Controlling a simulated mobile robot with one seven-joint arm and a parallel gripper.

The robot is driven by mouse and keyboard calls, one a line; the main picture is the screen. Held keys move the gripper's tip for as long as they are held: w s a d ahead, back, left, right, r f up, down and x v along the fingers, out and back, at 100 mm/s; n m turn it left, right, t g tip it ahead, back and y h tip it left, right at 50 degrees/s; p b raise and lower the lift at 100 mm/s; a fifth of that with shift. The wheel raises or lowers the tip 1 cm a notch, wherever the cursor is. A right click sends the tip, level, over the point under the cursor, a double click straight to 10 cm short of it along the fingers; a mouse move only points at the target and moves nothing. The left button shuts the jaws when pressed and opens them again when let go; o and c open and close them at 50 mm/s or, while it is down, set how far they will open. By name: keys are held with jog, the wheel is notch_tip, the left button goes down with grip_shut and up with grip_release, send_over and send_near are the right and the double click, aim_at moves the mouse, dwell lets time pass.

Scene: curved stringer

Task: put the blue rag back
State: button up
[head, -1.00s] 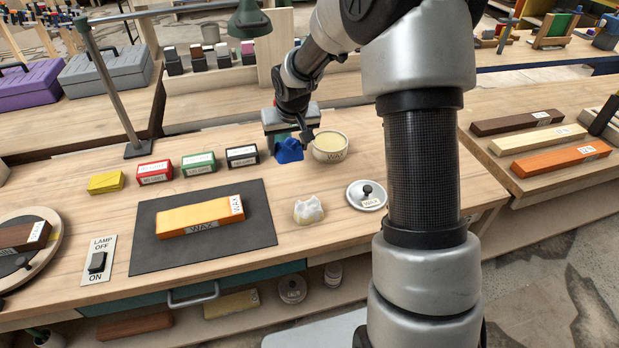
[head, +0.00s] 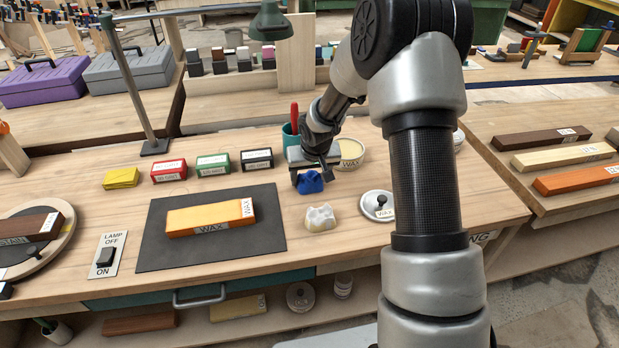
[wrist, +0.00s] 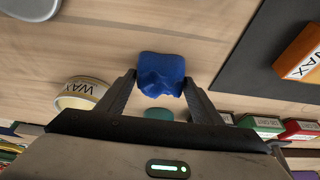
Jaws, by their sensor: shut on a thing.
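The blue rag (head: 309,183) is a small crumpled cloth at the back middle of the wooden bench. My gripper (head: 310,172) is above it, with its fingers at the rag. In the wrist view my gripper (wrist: 161,84) has a fingertip on each side of the rag (wrist: 161,74) and is shut on it. The rag is close to the bench top; I cannot tell whether it touches the wood. A white crumpled rag (head: 320,218) lies on the bench in front of it.
A teal cup (head: 291,141) is behind. Labelled blocks (head: 213,165) and a dark mat (head: 165,250) with an orange wax board (head: 210,217) are left.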

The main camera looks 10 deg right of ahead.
jog(key=shift+f, duration=0.2)
jog(key=o, duration=0.9)
jog(key=shift+r, duration=0.1)
jog(key=shift+o, duration=0.2)
jog(key=shift+r, duration=0.1)
